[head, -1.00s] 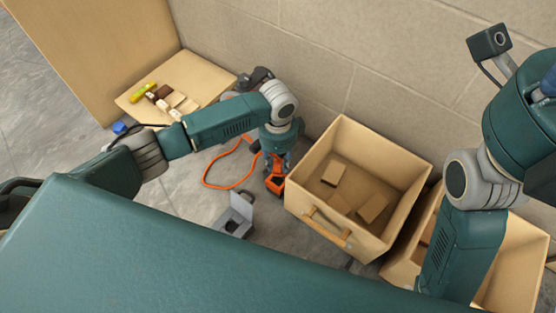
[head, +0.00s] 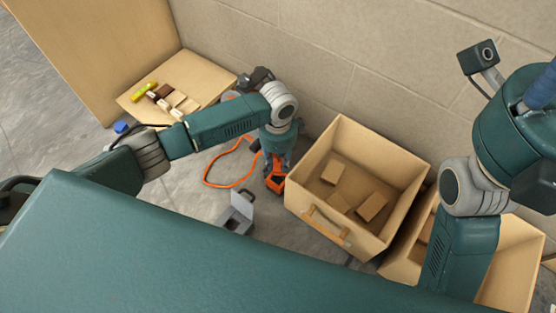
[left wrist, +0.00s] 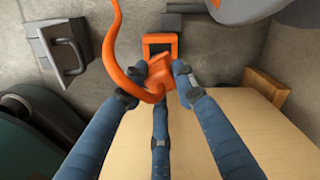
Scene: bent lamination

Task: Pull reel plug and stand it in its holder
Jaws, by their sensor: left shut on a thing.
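My left gripper (head: 277,163) points down beside the large wooden box. In the left wrist view its blue fingers (left wrist: 158,82) are shut on the orange plug (left wrist: 160,72), which also shows low in the head view (head: 275,181). An orange cable (head: 206,170) loops from it over the floor. Just beyond the plug is an orange frame with a dark opening (left wrist: 160,40); whether the plug touches it I cannot tell. A grey bracket-like piece (head: 238,212), perhaps the holder, stands on the floor to the left. It also shows in the left wrist view (left wrist: 58,48). My right gripper is not in view.
The large wooden box (head: 335,140) with several blocks stands right of the plug, a second box (head: 520,262) further right. A wooden board (head: 130,98) with small items lies at the back left. A block wall is behind. Floor around the grey piece is open.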

